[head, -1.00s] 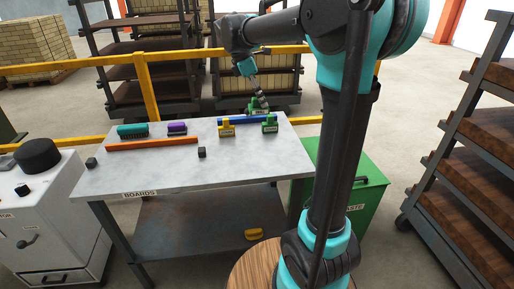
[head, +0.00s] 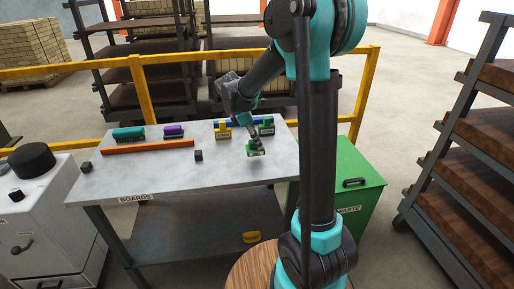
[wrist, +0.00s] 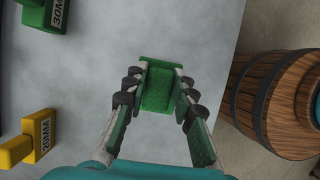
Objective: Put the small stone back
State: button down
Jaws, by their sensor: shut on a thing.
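No object is marked as the small stone. A small purple piece (head: 173,131) and a longer teal piece (head: 128,134) lie at the back left of the table, apart from my gripper.
An orange bar (head: 147,148) and a black cube (head: 198,156) lie on the table. A green waste bin (head: 345,195) and a wooden barrel (wrist: 270,100) stand beside it.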

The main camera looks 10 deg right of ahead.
jog(key=shift+f, duration=1.5)
jog(key=shift+f, duration=0.1)
jog(key=c, duration=1.3)
grip_release()
jog(key=shift+o, duration=0.2)
jog(key=v, duration=1.2)
jog(key=s+d+f+m, duration=0.2)
jog(key=s, duration=0.1)
jog(key=s+d+f+m+t+y, duration=0.1)
jog(key=s+d+f+m, duration=0.1)
jog(key=s+f+m, duration=0.1)
jog(key=s+d+f+m+y, duration=0.1)
jog(key=s+d+f+m, duration=0.1)
jog(key=s+m, duration=0.1)
jog(key=shift+s+d+f+t, duration=0.1)
jog(key=shift+s+f+t, duration=0.15)
jog(key=shift+s, duration=0.5)
jog(key=s+d+f+m+t+y, duration=0.2)
jog(key=s+f+m, duration=0.6)
jog(key=s+m, duration=0.2)
jog(key=shift+s+t, duration=0.35)
jog(key=shift+s, duration=0.4)
